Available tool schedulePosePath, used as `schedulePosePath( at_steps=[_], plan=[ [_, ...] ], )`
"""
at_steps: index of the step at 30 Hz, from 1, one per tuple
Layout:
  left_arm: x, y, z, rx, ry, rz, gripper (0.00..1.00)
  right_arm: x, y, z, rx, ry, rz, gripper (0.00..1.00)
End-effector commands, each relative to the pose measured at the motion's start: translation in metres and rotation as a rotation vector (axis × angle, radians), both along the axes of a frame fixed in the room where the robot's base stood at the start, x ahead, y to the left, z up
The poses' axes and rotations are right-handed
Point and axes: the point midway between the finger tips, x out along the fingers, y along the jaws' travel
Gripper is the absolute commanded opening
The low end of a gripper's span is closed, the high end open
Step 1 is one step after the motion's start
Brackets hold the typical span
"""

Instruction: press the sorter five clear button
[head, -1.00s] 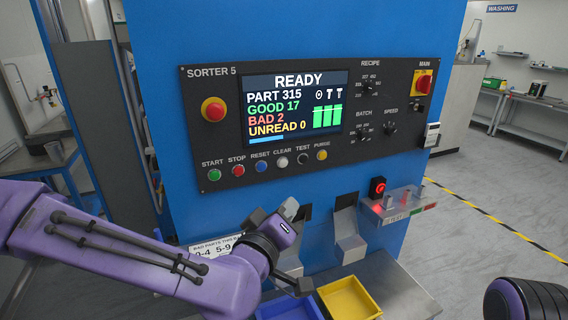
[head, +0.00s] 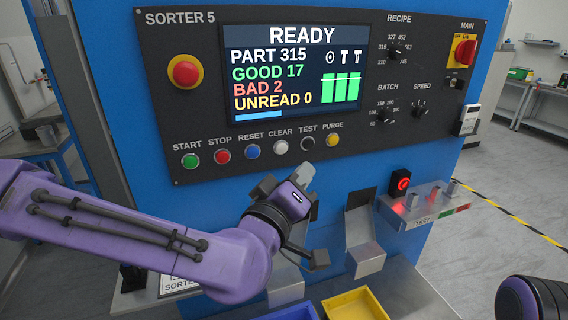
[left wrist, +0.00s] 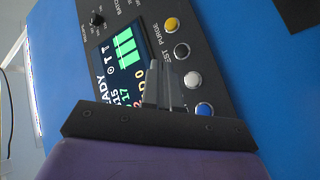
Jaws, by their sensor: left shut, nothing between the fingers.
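The SORTER 5 panel (head: 200,122) is upright on a blue cabinet. Its CLEAR button (head: 281,147) is white, in the row under the screen, between the blue RESET button (head: 252,152) and the black TEST button (head: 308,144). My left gripper (head: 304,174) is shut and empty, below and slightly right of the CLEAR button in the head view, apart from it in the picture. In the left wrist view the shut fingers (left wrist: 160,85) overlap the screen, with the white button (left wrist: 193,79) just right of them. My right gripper is not in view; part of my right arm shows at the lower right.
The screen (head: 292,75) reads READY. A red emergency button (head: 185,72) and green START button (head: 190,161) are on the left. Metal chutes (head: 362,232) and a yellow bin (head: 356,304) stand below. A lit red test unit (head: 400,183) is on the right.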

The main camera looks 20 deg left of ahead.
Motion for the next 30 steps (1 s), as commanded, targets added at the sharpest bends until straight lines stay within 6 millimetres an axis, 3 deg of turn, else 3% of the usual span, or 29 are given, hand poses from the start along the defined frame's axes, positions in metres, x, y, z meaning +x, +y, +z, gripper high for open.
schedulePosePath(
  at_steps=[1, 3, 17, 30],
  plan=[
    [0.000, 0.000, -0.012, 0.000, 0.000, 0.000, 0.00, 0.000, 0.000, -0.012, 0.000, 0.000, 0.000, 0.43],
    [0.000, 0.000, -0.017, 0.000, 0.000, 0.000, 0.00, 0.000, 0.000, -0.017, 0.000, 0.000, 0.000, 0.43],
    [0.004, 0.003, -0.015, -0.002, 0.001, 0.001, 0.00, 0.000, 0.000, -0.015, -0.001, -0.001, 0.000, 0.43],
    [0.054, 0.037, -0.014, -0.001, 0.000, 0.003, 0.00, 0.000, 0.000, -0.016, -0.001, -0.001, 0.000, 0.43]
  ],
)
